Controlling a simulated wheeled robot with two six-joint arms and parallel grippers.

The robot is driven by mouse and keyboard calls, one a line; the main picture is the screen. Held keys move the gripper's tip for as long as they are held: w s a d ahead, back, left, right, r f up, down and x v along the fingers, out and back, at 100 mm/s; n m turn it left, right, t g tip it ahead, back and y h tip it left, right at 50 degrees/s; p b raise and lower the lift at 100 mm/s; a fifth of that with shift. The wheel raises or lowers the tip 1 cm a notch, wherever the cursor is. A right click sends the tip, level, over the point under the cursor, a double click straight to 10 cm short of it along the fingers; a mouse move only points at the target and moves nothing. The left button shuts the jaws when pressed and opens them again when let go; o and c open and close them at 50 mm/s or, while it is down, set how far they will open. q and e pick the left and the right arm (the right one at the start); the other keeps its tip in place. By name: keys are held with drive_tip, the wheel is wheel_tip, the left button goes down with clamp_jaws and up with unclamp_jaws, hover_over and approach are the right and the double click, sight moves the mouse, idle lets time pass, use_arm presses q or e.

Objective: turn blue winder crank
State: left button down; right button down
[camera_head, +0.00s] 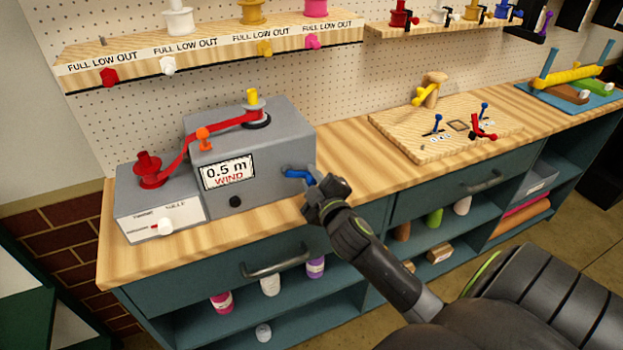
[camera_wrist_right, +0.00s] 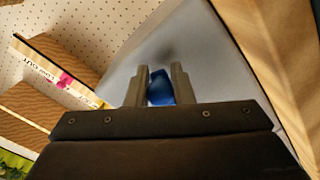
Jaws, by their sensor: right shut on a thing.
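The grey winder box (camera_head: 270,145) stands on the wooden bench, with a display reading "0.5 m WIND". Its blue crank (camera_head: 298,174) sticks out of the right side. My right gripper (camera_head: 318,184) is at the crank's outer end and shut on it. In the right wrist view the blue crank handle (camera_wrist_right: 160,88) sits between the two fingers (camera_wrist_right: 160,85), in front of the grey box wall. A red ribbon (camera_head: 205,137) runs from the red spool (camera_head: 150,168) past an orange knob to the yellow-topped spindle (camera_head: 253,105). My left gripper is not in view.
A wooden board (camera_head: 450,128) with small blue and red clamps lies on the bench to the right. A shelf labelled "FULL LOW OUT" (camera_head: 215,50) carries spools above the winder. The bench between winder and board is clear. A drawer handle (camera_head: 275,263) juts out below.

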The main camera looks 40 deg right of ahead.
drive_tip(key=shift+a+m, duration=0.15)
drive_tip(key=shift+m, duration=0.35)
drive_tip(key=c, duration=1.3)
unclamp_jaws()
drive_tip(key=shift+f, duration=0.1)
drive_tip(key=shift+o, duration=0.2)
drive_tip(key=b+v, duration=0.3)
drive_tip(key=v, duration=1.4)
drive_tip(key=shift+s+b, duration=0.2)
drive_tip(key=shift+b, duration=0.1)
drive_tip(key=shift+f, duration=0.1)
